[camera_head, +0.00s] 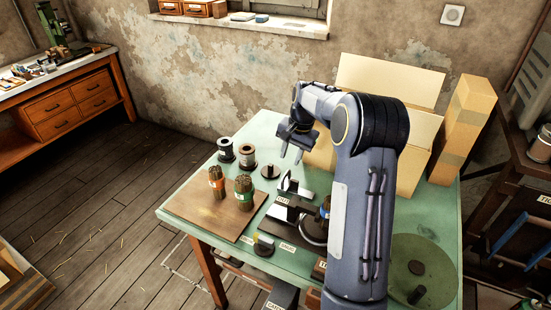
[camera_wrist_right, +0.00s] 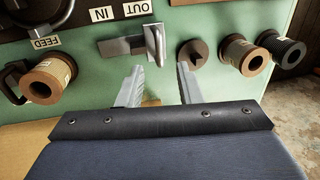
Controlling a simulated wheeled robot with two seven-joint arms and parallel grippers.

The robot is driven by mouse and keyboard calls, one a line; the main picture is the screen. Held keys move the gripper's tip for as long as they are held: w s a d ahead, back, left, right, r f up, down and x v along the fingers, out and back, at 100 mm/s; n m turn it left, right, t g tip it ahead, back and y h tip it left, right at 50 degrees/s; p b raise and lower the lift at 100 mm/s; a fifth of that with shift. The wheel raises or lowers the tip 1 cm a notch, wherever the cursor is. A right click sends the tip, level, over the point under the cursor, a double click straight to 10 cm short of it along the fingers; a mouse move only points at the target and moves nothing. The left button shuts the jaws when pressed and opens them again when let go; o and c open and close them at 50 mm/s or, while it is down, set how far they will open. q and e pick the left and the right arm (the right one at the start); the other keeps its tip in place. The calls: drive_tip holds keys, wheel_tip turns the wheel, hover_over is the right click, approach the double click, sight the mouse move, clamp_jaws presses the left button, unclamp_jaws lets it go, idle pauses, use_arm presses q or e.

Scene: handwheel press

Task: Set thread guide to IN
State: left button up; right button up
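The thread guide (camera_wrist_right: 133,45) is a grey metal bar with an upright bent plate at its right end. In the right wrist view, its plate stands below the OUT label (camera_wrist_right: 138,8), and its bar reaches left below the IN label (camera_wrist_right: 101,14). I cannot tell its set position for sure. In the head view, the thread guide (camera_head: 290,185) shows pale on the green table. My right gripper (camera_head: 291,152) hangs above it. In the wrist view, this gripper (camera_wrist_right: 160,86) is open and empty, its fingertips apart from the guide. My left gripper is out of view.
Several spools stand on the green table (camera_head: 232,139), including a black one (camera_head: 225,148). A dark knob (camera_wrist_right: 192,52) sits right of the guide. Cardboard boxes (camera_head: 467,125) stand behind my right arm.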

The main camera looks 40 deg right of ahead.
sight(285, 175)
drive_tip(key=f, duration=0.4)
drive_tip(key=w+f+p, duration=0.1)
drive_tip(key=f, duration=0.2)
drive_tip(key=shift+a+f, duration=0.1)
drive_tip(key=shift+a, duration=0.3)
clamp_jaws()
